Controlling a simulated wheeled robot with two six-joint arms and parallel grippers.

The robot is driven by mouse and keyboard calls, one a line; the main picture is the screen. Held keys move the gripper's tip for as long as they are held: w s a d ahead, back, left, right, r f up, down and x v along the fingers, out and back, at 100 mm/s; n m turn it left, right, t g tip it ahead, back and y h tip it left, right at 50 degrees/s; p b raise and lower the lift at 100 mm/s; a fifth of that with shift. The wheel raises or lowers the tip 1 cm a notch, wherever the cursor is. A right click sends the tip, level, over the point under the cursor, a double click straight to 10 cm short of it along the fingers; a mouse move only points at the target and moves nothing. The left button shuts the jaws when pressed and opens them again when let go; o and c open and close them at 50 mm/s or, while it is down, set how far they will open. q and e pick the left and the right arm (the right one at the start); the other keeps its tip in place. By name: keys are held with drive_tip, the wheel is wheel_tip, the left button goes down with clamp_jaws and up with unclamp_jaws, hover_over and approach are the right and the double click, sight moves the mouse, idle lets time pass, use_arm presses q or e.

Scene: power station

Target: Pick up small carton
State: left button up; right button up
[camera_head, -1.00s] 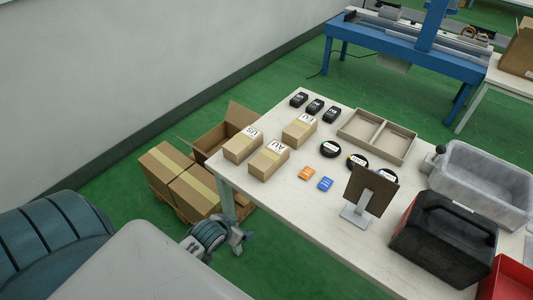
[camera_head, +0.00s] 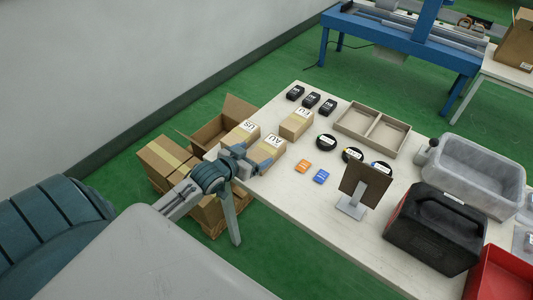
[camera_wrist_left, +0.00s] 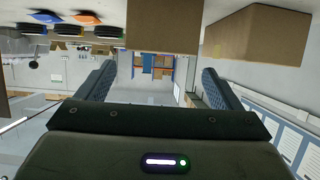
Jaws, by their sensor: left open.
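Three small tan cartons stand on the white table: the US carton (camera_head: 240,133), the AU carton (camera_head: 268,149) and the EU carton (camera_head: 297,124). My left gripper (camera_head: 248,161) is open and empty at the table's near left corner, in front of the US and AU cartons, partly covering them. In the left wrist view, which looks upside down, its two fingers (camera_wrist_left: 158,85) are spread with nothing between them. Two cartons show above them there, one near the middle (camera_wrist_left: 163,25) and one to the right (camera_wrist_left: 258,35); their labels are not visible. My right gripper is not in view.
Black devices (camera_head: 312,99), round black discs (camera_head: 352,154), orange (camera_head: 303,166) and blue (camera_head: 321,176) packets, a divided tray (camera_head: 340,122), a panel on a stand (camera_head: 364,187) and a black toolbox (camera_head: 435,230) occupy the table. Larger boxes (camera_head: 160,156) stand on the floor left.

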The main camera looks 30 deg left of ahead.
sight(269, 145)
use_arm(q)
drive_tip(key=x, duration=0.3)
drive_tip(key=shift+p+x, duration=0.75)
drive_tip(key=shift+x, duration=1.85)
drive_tip(key=shift+r, duration=0.2)
drive_tip(key=c, duration=1.3)
